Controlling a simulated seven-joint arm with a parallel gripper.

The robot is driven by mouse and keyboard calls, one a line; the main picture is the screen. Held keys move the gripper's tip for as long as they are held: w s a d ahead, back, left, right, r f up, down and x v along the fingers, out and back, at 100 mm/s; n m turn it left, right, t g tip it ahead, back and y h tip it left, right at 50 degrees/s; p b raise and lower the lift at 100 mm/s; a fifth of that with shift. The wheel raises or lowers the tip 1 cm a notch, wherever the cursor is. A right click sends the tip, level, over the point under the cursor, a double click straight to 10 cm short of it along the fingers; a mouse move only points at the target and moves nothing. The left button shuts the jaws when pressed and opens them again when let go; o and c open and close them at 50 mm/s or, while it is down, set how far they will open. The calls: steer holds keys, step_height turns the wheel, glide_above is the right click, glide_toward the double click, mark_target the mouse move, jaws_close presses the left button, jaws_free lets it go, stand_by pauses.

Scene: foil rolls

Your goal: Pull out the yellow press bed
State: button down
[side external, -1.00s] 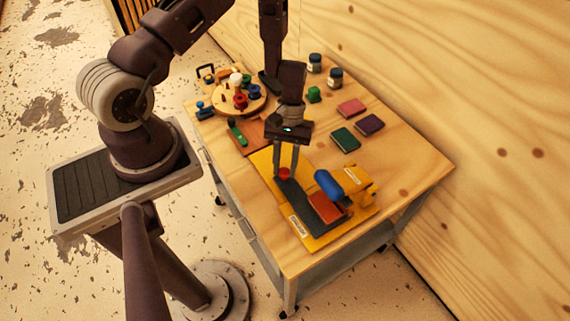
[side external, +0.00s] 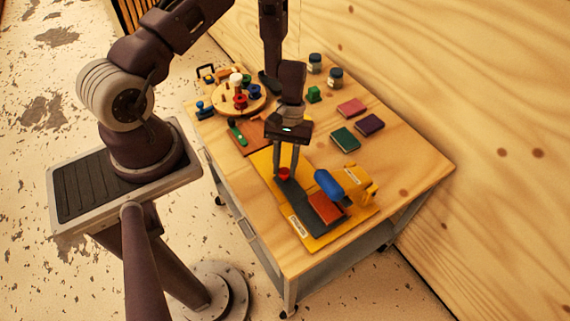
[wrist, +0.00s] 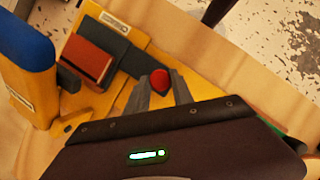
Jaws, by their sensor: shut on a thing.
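The yellow press (side external: 306,231) lies on the table with a dark grey bed strip (side external: 297,200) along its base. A blue roller (side external: 329,184) sits on its yellow upright (side external: 356,183). An orange-red block (side external: 325,207) rests on the strip beside the roller; it also shows in the wrist view (wrist: 87,58). My gripper (side external: 284,176) points down at the strip's far end. Its fingers are shut on a red knob (wrist: 160,79), which shows between the fingertips in the wrist view. The knob's lower part is hidden by the fingers.
Behind the press are a round wooden board (side external: 239,99) with several coloured pieces, and a brown panel (side external: 250,139) with a green item. Green (side external: 345,139), purple (side external: 370,125) and pink (side external: 352,107) pads and two jars lie to the right. Table between pads and press is clear.

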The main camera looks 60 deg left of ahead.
steer(key=a, duration=1.1)
steer(key=shift+w+a, duration=0.1)
steer(key=shift+a, duration=0.05)
steer(key=c, duration=1.1)
jaws_free()
